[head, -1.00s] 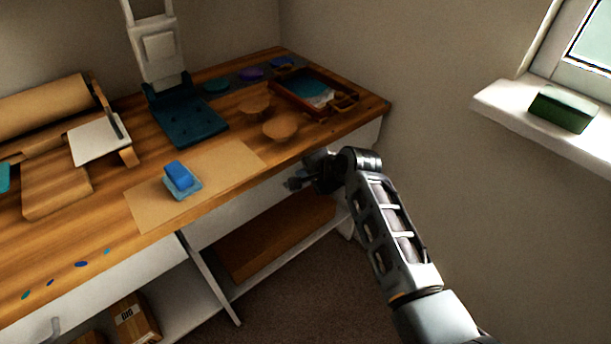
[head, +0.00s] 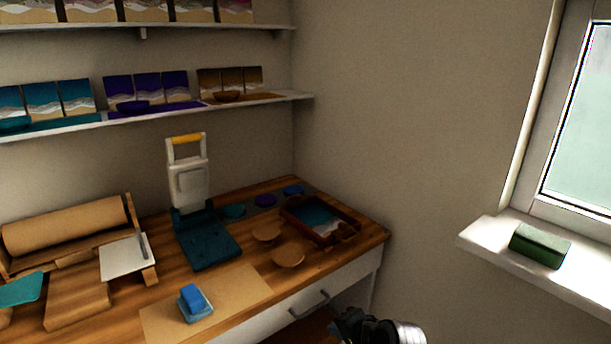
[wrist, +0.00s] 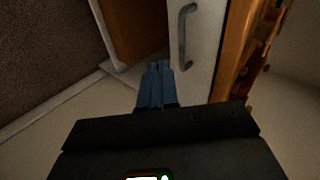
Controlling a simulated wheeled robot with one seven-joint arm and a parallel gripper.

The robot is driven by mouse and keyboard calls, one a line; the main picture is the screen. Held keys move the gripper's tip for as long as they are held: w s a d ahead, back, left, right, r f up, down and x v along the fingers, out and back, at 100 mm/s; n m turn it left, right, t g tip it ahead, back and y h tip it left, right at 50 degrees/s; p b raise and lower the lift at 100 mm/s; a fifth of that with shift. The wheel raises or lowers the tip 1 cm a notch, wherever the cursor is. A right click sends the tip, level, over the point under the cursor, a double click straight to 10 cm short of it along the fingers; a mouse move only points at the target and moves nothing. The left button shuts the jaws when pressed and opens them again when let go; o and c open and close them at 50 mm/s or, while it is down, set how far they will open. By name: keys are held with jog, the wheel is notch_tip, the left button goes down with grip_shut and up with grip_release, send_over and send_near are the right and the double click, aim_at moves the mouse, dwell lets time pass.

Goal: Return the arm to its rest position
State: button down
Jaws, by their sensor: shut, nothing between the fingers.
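My gripper (wrist: 158,85) shows in the wrist view with its two bluish fingers together and nothing between them. It hangs apart from the bench, near a white drawer front (wrist: 203,60) with a grey handle (wrist: 184,38). In the head view, part of my arm's end shows at the bottom edge, below the bench's right front corner; the fingertips cannot be made out there.
The wooden workbench (head: 110,318) holds a blue block (head: 193,298), a framed resin tray (head: 322,220), round wooden pieces and a dark teal press. Shelves with panels hang above. A green box (head: 540,245) sits on the window sill (head: 483,240) at right.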

jog(key=s+d+f+n+t+h, duration=0.1)
jog(key=s+d+f, duration=0.2)
jog(key=s, duration=0.4)
jog(key=s+d+f+n+t+h, duration=0.1)
jog(key=s+d+f, duration=0.2)
jog(key=s, duration=0.4)
jog(key=s+d+r+n+t+h, duration=0.1)
jog(key=s+d+r, duration=0.1)
jog(key=s, duration=0.6)
jog(key=s+d+r+n, duration=0.1)
jog(key=s+d, duration=0.1)
jog(key=s, duration=0.7)
jog(key=s+d+r+n+t+h, duration=0.1)
jog(key=s+r+n, duration=0.2)
jog(key=s+r, duration=0.7)
jog(key=s+d+r+n+t+h, duration=0.1)
jog(key=s+d+r+n+t, duration=0.1)
jog(key=s+r, duration=0.8)
notch_tip(320, 180, up, 3)
jog(key=shift+d+f+n+t, duration=0.1)
jog(key=shift+d+n+t, duration=0.2)
jog(key=shift+n, duration=0.3)
